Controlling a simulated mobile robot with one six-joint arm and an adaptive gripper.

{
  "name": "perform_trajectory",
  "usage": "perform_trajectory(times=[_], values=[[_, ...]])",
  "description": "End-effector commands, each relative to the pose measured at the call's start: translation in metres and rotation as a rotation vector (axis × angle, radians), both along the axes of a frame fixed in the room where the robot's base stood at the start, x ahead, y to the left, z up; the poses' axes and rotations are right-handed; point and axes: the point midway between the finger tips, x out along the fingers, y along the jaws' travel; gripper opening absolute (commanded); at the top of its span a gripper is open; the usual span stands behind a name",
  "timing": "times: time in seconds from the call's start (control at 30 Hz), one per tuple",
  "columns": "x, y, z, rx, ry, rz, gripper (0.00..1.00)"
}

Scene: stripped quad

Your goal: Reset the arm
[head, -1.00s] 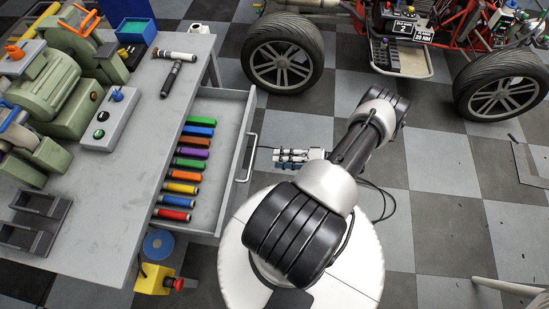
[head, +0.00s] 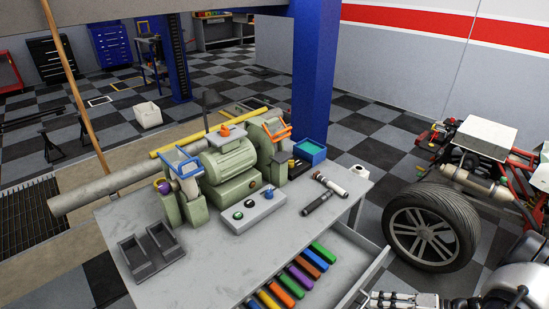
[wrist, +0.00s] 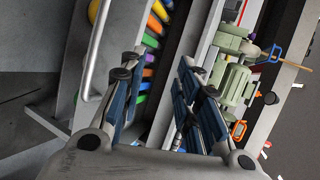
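My gripper (head: 400,300) shows at the bottom edge of the head view, just right of the open drawer (head: 368,262), with part of my arm in the lower right corner. In the wrist view my gripper (wrist: 160,95) has its two blue-padded fingers spread apart. I see nothing held between them. The drawer's handle (wrist: 93,50) and the coloured handles (wrist: 150,42) in the drawer lie beyond the fingers, at the left and upper middle.
The grey workbench (head: 210,262) carries a green machine (head: 232,160), a switch box (head: 253,210), a dark two-slot holder (head: 150,250), a blue bin (head: 310,152) and two torch-like tools (head: 318,204). A vehicle wheel (head: 432,225) stands at the right. Checkered floor lies between bench and wheel.

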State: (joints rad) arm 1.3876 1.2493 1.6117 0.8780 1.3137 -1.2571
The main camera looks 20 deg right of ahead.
Motion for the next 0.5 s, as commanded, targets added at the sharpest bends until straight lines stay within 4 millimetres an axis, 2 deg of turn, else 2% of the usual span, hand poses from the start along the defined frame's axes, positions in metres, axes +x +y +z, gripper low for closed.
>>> perform_trajectory(times=[0.03, 0.2, 0.33, 0.5], values=[[0.015, 0.006, 0.027, -0.036, 0.04, 0.073, 0.3], [0.05, 0.04, 0.1, -0.155, 0.178, 0.256, 0.3], [0.068, 0.075, 0.154, -0.273, 0.265, 0.37, 0.3], [0.078, 0.127, 0.216, -0.459, 0.345, 0.477, 0.3]])
